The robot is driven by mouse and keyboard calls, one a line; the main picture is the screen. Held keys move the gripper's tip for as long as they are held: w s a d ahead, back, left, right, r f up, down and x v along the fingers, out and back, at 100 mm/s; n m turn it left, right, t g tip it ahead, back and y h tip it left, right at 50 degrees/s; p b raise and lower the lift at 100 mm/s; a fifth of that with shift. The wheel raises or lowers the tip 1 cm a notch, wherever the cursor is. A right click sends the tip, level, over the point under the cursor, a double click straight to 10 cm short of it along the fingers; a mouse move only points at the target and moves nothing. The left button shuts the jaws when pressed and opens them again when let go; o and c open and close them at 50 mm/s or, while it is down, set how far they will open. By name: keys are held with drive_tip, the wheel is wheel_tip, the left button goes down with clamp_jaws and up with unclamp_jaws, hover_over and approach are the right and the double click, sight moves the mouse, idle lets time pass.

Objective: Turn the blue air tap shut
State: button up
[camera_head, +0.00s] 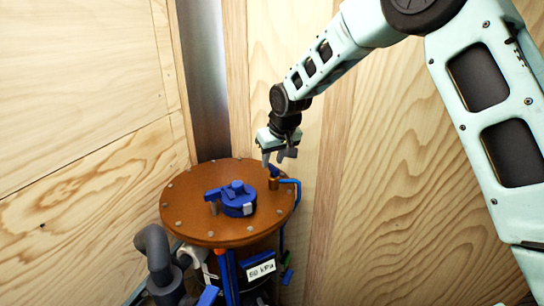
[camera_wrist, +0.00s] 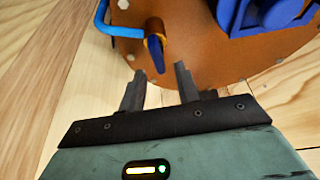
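The blue air tap (camera_head: 274,170) is a small blue lever on a brass fitting at the right rear of a round brown lid (camera_head: 190,222). In the wrist view the blue lever (camera_wrist: 156,54) points down toward my fingers from its brass body, and a light blue pipe (camera_wrist: 124,31) runs off to the left. My gripper (camera_head: 279,158) is just above the tap in the head view. In the wrist view my gripper (camera_wrist: 160,78) has its two dark fingers apart with nothing between them; the lever tip lies just beyond the fingertips. I cannot tell whether they touch.
A larger blue clamp or handle (camera_head: 236,200) sits on the middle of the lid. Below the lid are a "60 kPa" label (camera_head: 261,269), blue pipes and a grey elbow pipe (camera_head: 155,245). Wooden walls (camera_head: 90,120) stand close on both sides.

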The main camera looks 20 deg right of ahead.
drive_tip(key=shift+x, duration=0.9)
clamp_jaws()
